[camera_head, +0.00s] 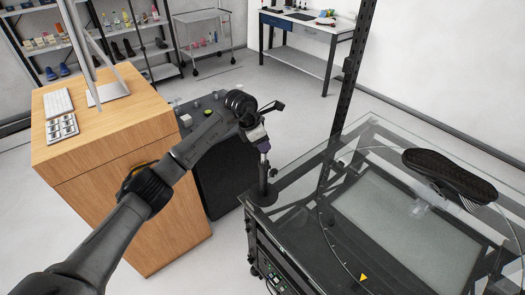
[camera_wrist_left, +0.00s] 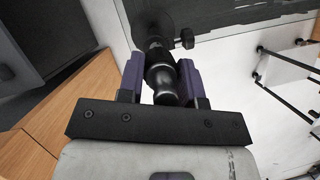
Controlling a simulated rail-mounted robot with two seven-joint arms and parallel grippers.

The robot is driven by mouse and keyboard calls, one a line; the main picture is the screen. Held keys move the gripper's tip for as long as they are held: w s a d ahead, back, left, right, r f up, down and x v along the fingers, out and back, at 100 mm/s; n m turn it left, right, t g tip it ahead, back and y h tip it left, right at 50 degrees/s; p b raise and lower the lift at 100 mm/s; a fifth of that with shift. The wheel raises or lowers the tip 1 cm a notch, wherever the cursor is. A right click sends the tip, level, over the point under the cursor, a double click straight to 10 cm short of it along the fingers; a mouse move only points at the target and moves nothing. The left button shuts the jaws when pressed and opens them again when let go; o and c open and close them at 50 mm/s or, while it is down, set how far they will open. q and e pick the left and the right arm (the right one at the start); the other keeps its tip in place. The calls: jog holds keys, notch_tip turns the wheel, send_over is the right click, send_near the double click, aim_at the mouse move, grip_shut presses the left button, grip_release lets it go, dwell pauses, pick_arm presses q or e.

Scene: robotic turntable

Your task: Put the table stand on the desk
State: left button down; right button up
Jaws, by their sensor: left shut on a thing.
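The black table stand has a round base (camera_head: 261,194) and an upright post; in the head view it is at the near-left corner of the glass-topped table. My left gripper (camera_head: 263,146) is above it, shut on the top of its post. In the left wrist view, the purple-sided fingers (camera_wrist_left: 163,82) are on either side of the stand's black post (camera_wrist_left: 159,68), with its round base and a side knob beyond. I cannot tell whether the base touches the glass. The wooden desk (camera_head: 118,140) is at the left. My right gripper is not in view.
A dark cabinet (camera_head: 228,165) stands between desk and glass table (camera_head: 300,185). A black shoe sole (camera_head: 448,172) is over the glass table's right side.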

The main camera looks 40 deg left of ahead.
pick_arm(q)
notch_tip(320, 180, down, 3)
jog(key=shift+f, duration=0.5)
jog(key=c, duration=0.8)
grip_release()
